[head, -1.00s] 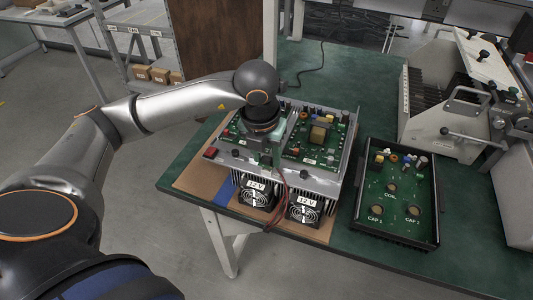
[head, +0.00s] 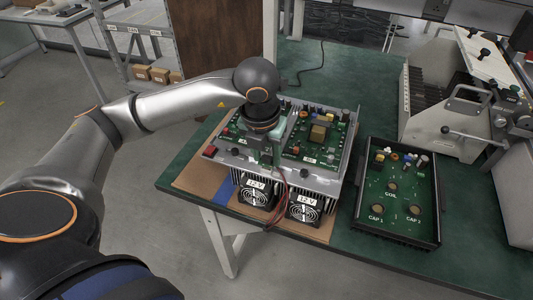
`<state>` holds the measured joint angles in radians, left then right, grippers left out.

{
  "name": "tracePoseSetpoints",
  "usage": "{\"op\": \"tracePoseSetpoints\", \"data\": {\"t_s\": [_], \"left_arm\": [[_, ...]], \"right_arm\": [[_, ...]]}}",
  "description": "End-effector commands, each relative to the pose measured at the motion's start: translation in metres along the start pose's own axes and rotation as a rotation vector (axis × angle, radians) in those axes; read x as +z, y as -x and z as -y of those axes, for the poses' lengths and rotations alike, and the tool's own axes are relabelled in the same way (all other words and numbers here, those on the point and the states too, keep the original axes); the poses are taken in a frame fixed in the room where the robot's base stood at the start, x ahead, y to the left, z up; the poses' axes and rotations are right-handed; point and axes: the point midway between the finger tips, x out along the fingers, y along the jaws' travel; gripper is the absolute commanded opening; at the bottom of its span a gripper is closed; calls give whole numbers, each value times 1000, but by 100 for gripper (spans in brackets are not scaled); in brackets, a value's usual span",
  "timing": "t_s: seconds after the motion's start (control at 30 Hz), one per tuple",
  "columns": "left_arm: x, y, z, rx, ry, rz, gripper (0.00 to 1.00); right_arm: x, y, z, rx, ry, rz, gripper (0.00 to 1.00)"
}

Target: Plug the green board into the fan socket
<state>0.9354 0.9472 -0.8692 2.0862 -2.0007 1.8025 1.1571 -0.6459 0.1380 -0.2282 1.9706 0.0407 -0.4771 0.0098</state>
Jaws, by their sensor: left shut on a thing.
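My left gripper (head: 265,152) is over the front edge of the left part of the metal unit (head: 220,157), pointing down. It is shut on a small piece, which I take to be the green board (head: 277,150); the fingers and wrist hide most of it. Red and black wires (head: 279,181) hang just below the gripper, in front of the unit. Two fans labelled 12 V, a left fan (head: 257,194) and a right fan (head: 304,207), sit on the unit's front. I cannot make out the fan socket, or whether the piece touches it. My right gripper is not in view.
A large circuit board (head: 315,135) fills the unit's right part. A black tray (head: 360,218) marked COIL and CAP stands to the right on the green table (head: 460,220). A grey machine with levers (head: 437,122) stands at the right back.

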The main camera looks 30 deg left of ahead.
Motion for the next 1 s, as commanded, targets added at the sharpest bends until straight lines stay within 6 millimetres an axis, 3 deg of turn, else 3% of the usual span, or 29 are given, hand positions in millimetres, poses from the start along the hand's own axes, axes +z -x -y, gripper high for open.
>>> {"op": "tracePoseSetpoints", "data": {"t_s": [1.0], "left_arm": [[0,-3,0,-1,0,1,0]], "right_arm": [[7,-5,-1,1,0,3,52]]}}
